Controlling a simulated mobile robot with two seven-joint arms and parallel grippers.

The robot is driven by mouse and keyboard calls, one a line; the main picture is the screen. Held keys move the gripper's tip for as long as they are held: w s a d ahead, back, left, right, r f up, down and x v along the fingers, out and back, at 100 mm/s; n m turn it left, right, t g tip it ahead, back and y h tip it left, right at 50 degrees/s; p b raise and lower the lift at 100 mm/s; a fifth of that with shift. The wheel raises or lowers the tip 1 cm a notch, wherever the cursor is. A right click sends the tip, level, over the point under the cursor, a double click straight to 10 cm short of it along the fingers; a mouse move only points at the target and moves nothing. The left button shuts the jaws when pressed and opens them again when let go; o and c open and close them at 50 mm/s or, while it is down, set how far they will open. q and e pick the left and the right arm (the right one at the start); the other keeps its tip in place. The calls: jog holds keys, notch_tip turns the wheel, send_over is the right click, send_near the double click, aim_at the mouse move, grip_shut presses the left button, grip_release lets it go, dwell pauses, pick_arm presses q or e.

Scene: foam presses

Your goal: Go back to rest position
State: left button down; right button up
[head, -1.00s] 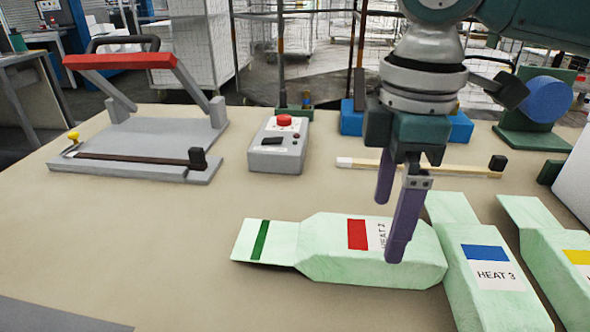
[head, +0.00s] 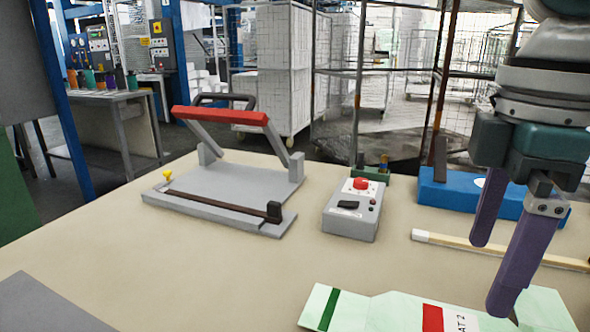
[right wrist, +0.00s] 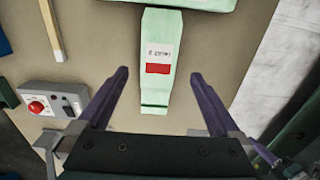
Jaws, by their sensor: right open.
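My right gripper (head: 496,262) is at the right of the head view, above the table, with its two purple fingers apart and nothing between them. A pale green foam piece (head: 385,312) with a red label marked "2" lies on the table below and beside the fingertips, partly cut off by the frame. In the right wrist view the same foam piece (right wrist: 160,95) lies beyond and between the open fingers (right wrist: 160,82), apart from them. My left gripper is in neither view.
A grey press (head: 240,185) with a raised red-topped handle stands at the left. A grey control box (head: 350,222) with a red button is in the middle. A blue block (head: 450,193) and a wooden stick (head: 460,243) lie at the right.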

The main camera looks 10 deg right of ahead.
jog(key=s+a+f+m+t+y+p, duration=0.25)
jog(key=s+a+p, duration=0.35)
jog(key=a, duration=0.5)
jog(key=s+d+r+m+t+h+p, duration=0.15)
jog(key=s+d+r+m+p, duration=0.25)
jog(key=s+d+m+p, duration=0.45)
notch_tip(320, 180, up, 36)
jog(key=s+a+n+p, duration=0.1)
jog(key=p, duration=3.3)
jog(key=shift+a+h, duration=0.2)
jog(key=shift+h, duration=0.2)
jog(key=shift+r, duration=0.1)
